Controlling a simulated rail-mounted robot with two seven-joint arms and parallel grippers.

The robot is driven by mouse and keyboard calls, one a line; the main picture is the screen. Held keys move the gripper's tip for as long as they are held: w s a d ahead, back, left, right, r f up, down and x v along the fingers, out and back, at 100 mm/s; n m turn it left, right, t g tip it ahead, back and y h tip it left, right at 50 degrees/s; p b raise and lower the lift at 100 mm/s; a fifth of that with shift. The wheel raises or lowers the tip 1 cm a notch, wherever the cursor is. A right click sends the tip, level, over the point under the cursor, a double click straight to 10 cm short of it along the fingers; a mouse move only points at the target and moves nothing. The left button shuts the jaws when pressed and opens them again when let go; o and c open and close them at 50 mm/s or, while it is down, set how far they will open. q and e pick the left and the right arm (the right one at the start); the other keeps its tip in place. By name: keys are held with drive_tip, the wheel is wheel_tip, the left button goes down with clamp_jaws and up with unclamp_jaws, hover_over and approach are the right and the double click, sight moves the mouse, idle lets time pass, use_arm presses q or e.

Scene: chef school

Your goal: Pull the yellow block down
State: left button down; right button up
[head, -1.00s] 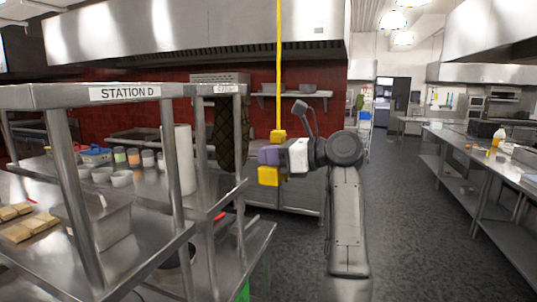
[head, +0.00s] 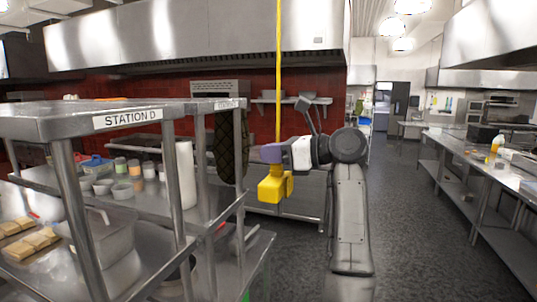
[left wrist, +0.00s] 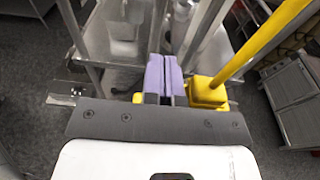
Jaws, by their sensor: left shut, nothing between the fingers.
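The yellow block (head: 271,190) shows below my left gripper's fingers in the head view, with a second yellow part just to its right. A thin yellow pole (head: 279,75) hangs from above and runs down behind the gripper. My left gripper (head: 271,153) has purple fingers, which are shut and empty. In the left wrist view, the pole ends in a yellow block (left wrist: 207,93) just right of the closed fingers (left wrist: 163,78). More yellow shows left of the fingers there. I cannot tell whether the fingers touch the block. My right gripper is not in view.
A steel shelf unit (head: 80,122) marked STATION D stands at the left, with tubs, cups and a paper roll (head: 186,174). A steel counter (head: 470,150) runs along the right. The floor (head: 410,240) between them is clear.

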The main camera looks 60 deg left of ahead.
use_arm(q)
drive_tip(key=r+p+v, duration=0.1)
drive_tip(key=p+v, duration=0.3)
drive_tip(key=v, duration=0.3)
drive_tip(key=shift+w+d, duration=0.15)
drive_tip(key=shift+d, duration=0.05)
idle(0.5)
idle(0.4)
